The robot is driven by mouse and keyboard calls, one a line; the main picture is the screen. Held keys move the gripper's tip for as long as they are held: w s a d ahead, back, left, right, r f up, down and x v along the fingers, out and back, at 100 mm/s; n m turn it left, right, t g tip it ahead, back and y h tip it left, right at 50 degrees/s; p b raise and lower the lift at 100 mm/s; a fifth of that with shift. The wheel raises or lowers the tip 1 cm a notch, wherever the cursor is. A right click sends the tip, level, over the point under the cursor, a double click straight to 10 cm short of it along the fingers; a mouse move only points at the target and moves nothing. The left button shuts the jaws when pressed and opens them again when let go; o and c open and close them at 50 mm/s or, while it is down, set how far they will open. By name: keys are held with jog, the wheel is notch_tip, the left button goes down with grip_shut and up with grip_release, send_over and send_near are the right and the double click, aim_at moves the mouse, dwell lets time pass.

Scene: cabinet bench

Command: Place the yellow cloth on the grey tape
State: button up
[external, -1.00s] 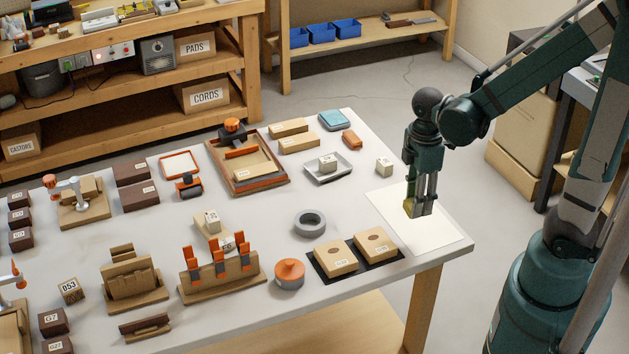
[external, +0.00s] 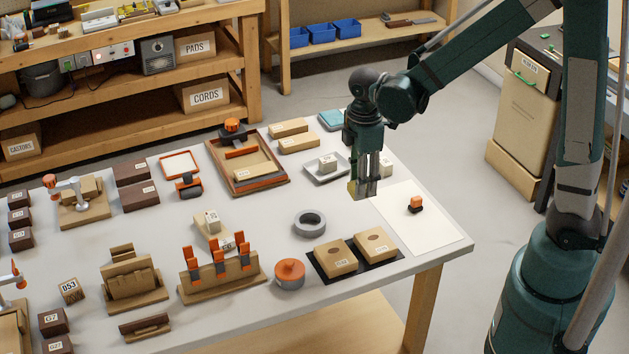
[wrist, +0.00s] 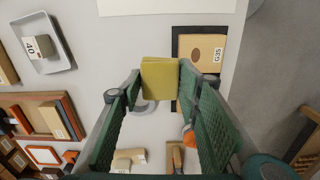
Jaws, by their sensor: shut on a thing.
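My gripper (external: 365,190) is shut on the yellow cloth (external: 355,189) and holds it above the table, near the left edge of the white sheet. In the wrist view the cloth (wrist: 160,72) is a folded yellow square between the fingertips (wrist: 158,82). The grey tape (external: 310,222) is a ring lying flat on the table, left of and nearer the front than my gripper. In the wrist view the tape (wrist: 145,107) is partly hidden behind the cloth and a finger.
A black mat with two tan boxes (external: 335,258) lies just in front of the tape. An orange-lidded round container (external: 289,274) stands front left. A grey tray (external: 327,172) lies behind. A small black-and-orange item (external: 415,204) sits on the white sheet (external: 430,230).

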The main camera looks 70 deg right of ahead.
jog(key=w+a+p, duration=0.2)
jog(key=w+a, duration=0.2)
jog(key=w, duration=0.9)
jog(key=shift+r+n, duration=0.15)
jog(key=shift+n, duration=0.15)
jog(key=shift+s+a, duration=0.1)
send_over(310, 220)
jog(key=shift+f+b, duration=0.35)
jog(key=shift+f, duration=2.8)
jog(key=shift+f, duration=0.1)
jog(key=shift+f, duration=1.75)
jog(key=shift+f+b, duration=0.2)
jog(key=shift+b, duration=0.25)
jog(key=o, duration=0.8)
jog(key=shift+c, duration=0.2)
